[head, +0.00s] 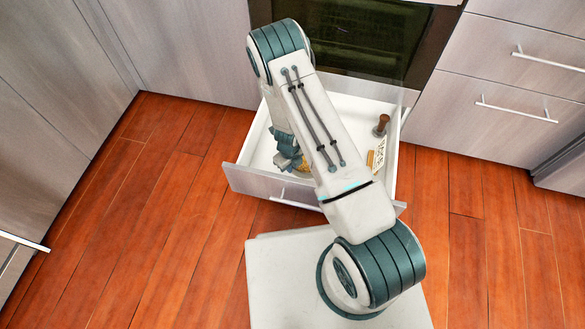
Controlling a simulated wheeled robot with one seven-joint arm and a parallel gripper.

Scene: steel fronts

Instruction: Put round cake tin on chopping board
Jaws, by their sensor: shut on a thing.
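My gripper (287,158) is low inside the open drawer (247,181), at its left side, partly hidden behind my own arm. It is shut on a small golden-yellow thing (303,168), which I take for the round cake tin. Only a sliver of it shows, so its full shape is hidden. I cannot make out a chopping board in this view.
A brown upright object (381,125) stands at the drawer's back right. A tan, slatted-looking item (376,157) lies in front of it. A dark oven front (350,35) is behind. Closed drawers (510,95) are at right. The wooden floor (160,200) is clear.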

